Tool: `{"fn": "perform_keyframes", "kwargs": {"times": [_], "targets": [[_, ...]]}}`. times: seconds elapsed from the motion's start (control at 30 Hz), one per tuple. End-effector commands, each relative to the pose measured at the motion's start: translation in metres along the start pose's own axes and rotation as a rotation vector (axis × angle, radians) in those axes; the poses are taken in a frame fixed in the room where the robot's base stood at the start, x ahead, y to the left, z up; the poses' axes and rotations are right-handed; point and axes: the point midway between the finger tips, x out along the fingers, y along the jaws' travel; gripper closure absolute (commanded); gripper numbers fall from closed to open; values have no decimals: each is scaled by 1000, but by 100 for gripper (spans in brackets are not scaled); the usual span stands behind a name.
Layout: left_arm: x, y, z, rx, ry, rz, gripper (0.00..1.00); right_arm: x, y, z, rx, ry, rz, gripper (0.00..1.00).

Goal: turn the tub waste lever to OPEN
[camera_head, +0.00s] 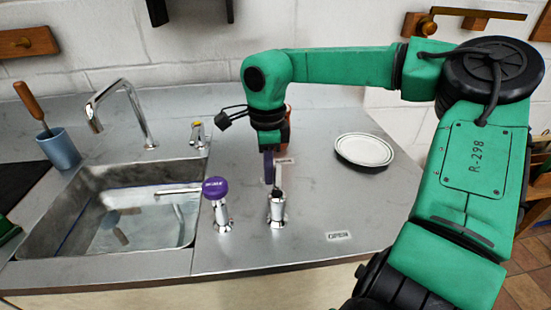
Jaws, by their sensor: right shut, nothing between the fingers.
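A chrome post (277,211) stands on the steel counter right of the sink. A second chrome post with a purple round knob (215,188) stands just left of it. I cannot tell for sure which one is the tub waste lever. My right gripper (273,180) reaches down from above, over or just behind the right post. It is shut and holds nothing. A purple part (268,168) shows edge-on beside its fingers. The gripper hides part of that area, and contact is unclear. A small label (338,236) lies on the counter to the right; its lettering is too small to read surely. My left gripper is not in view.
The steel sink (60,205) with its tall faucet (135,105) is at left. A small yellow-topped tap (197,134) stands at its back corner. A blue cup (60,150) holds a wooden-handled tool. White plates (364,149) sit at back right.

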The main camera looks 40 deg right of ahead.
Motion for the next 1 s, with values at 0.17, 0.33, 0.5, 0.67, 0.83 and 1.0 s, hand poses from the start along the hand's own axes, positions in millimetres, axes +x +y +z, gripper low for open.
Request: {"fn": "perform_keyframes", "kwargs": {"times": [0.17, 0.33, 0.5, 0.67, 0.83, 1.0], "targets": [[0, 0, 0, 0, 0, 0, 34, 0, 0, 0, -1, 0, 0, 100], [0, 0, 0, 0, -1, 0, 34, 0, 0, -3, 0, 0, -1, 100], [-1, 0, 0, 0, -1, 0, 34, -1, 1, -12, 0, -2, -1, 100], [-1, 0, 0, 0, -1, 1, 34, 0, 1, -15, -1, 0, -1, 100], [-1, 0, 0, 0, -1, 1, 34, 0, 1, -15, -1, 0, 0, 100], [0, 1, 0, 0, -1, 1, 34, 0, 2, -18, 0, 0, 0, 100]]}}
